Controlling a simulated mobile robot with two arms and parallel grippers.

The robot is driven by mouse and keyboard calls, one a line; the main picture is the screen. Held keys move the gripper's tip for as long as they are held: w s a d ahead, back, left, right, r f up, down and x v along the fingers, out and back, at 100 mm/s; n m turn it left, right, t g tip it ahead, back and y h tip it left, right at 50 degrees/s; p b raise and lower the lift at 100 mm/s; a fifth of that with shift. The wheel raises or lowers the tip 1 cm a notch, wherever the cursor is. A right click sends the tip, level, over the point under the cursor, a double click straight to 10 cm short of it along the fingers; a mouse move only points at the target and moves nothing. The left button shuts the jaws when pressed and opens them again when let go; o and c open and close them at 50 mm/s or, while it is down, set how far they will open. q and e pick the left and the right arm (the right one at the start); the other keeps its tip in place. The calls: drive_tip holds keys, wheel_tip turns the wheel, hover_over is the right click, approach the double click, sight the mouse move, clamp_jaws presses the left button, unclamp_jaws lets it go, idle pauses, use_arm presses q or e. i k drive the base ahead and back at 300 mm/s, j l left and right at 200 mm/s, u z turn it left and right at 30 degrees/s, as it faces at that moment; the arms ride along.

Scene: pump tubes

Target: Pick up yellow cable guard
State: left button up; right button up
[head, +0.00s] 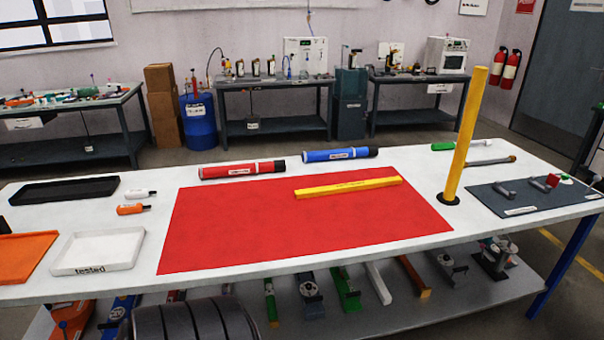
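A long yellow bar, which looks like the cable guard (347,188), lies flat near the back of the red mat (270,235), right of its middle. Small dark print shows on its top face. It is tilted slightly, its right end farther back, and nothing touches it from above. A taller yellow post (466,130) stands upright in a dark ring on the white table, right of the mat. Neither of my grippers is in view.
A red tube (241,170) and a blue tube (339,155) lie behind the mat. Black (64,190), white (98,265) and orange (24,248) trays sit at left. A grey mat (525,204) with small parts is at right. The red mat's front is clear.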

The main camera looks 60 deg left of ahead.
sight(338, 187)
drive_tip(key=u, duration=1.65)
drive_tip(key=i+l, duration=0.2)
drive_tip(key=l+u, duration=0.05)
drive_tip(key=l, duration=0.05)
